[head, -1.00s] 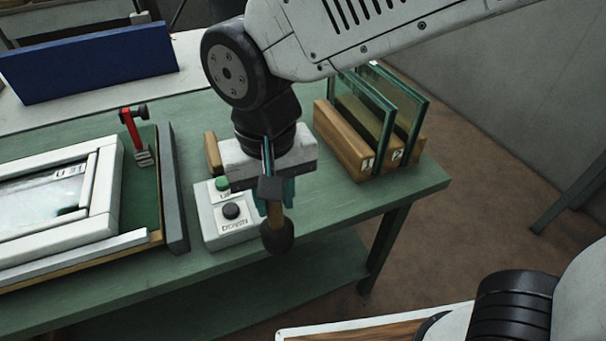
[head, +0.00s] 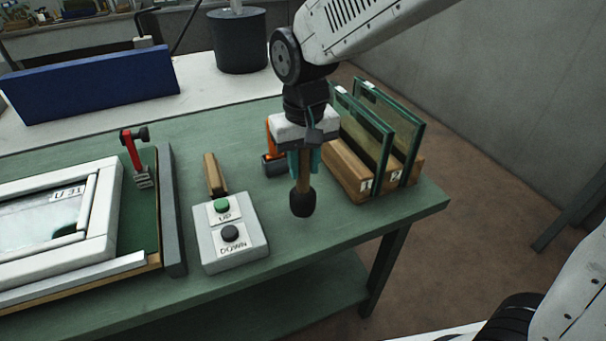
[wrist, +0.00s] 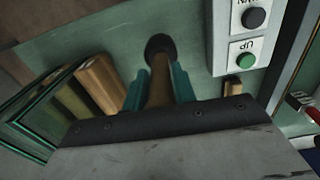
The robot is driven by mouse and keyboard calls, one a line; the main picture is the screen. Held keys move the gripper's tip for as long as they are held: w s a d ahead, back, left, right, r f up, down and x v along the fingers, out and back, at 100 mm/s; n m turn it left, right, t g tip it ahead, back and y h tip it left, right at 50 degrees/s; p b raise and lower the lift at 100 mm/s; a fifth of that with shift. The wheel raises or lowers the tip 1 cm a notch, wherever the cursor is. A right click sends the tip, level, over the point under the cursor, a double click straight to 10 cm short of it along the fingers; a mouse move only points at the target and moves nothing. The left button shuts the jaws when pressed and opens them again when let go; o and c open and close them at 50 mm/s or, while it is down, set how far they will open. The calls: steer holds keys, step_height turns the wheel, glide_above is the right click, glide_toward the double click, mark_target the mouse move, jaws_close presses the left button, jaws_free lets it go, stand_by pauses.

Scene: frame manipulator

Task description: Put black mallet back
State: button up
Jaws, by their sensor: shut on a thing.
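The black mallet has a dark rounded head (head: 303,203) and a brown handle (head: 304,172). It hangs head down from my gripper (head: 304,162), whose teal fingers are shut on the handle. The mallet is in front of the glass rack and right of the button box, seemingly above the green table. In the wrist view, the head (wrist: 160,46) points away beyond the fingertips, with the handle between the two teal fingers (wrist: 159,88). The upper end of the handle is hidden by my gripper.
A wooden rack (head: 350,170) holding glass panes (head: 372,125) stands close right. The UP/DOWN button box (head: 231,238) is to the left, with a wooden piece (head: 212,174) behind it. An orange and black tool (head: 273,160) is partly behind my gripper. A white frame (head: 100,205) lies far left.

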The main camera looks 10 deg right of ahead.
mark_target(304, 192)
steer(key=shift+f, duration=1.7)
steer(key=o, duration=1)
steer(key=shift+r, duration=0.15)
step_height(304, 192, up, 12)
steer(key=shift+r, duration=0.1)
steer(key=s+d+f+m+t, duration=0.1)
steer(key=s+d+m, duration=0.2)
steer(key=s+d, duration=1.6)
steer(key=shift+s+d+f, duration=0.15)
steer(key=shift+d+f, duration=0.1)
steer(key=shift+d, duration=0.5)
